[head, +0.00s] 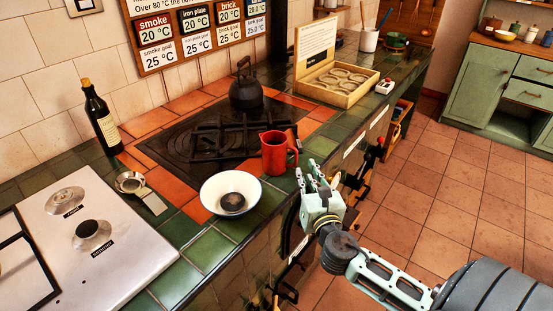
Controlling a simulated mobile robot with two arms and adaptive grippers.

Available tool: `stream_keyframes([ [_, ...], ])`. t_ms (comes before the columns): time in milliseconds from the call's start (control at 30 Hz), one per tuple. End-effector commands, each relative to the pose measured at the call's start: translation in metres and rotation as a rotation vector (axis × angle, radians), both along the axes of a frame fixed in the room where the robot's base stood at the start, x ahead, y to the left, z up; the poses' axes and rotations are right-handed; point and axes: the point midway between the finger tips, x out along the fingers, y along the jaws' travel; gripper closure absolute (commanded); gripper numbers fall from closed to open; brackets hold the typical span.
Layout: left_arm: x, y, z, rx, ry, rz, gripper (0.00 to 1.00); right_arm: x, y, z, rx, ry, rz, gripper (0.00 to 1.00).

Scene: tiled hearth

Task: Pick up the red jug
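The red jug (274,154) stands upright on the tiled counter, at the front right corner of the black hob. Its handle is on its right side, towards my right gripper. My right gripper (316,172) is just right of and nearer than the jug, by the counter's front edge. Its fingers point up and away and are spread, with nothing seen between them. A gap shows between gripper and jug in the picture. My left gripper is not in view.
A white bowl (230,192) with something dark inside stands close left of the jug. A black kettle (246,91) is behind on the black hob (180,139). A dark bottle (102,122) stands left. An open wooden box (338,92) is further back. Floor is clear at right.

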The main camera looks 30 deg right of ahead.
Motion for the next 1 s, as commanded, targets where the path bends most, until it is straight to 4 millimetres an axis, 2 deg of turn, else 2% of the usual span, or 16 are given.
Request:
stream_keyframes([
  [100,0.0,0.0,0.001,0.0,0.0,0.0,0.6,0.01,-0.003,0.006,-0.046,0.0,0.009,0.84],
  [600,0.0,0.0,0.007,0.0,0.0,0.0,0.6,0.071,-0.023,0.003,-0.04,0.001,0.008,0.84],
  [900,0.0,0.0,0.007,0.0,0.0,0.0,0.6,0.075,-0.025,0.002,-0.039,0.002,0.008,0.84],
  [1000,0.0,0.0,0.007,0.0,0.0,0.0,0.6,0.075,-0.025,0.002,-0.038,0.002,0.008,0.93],
])
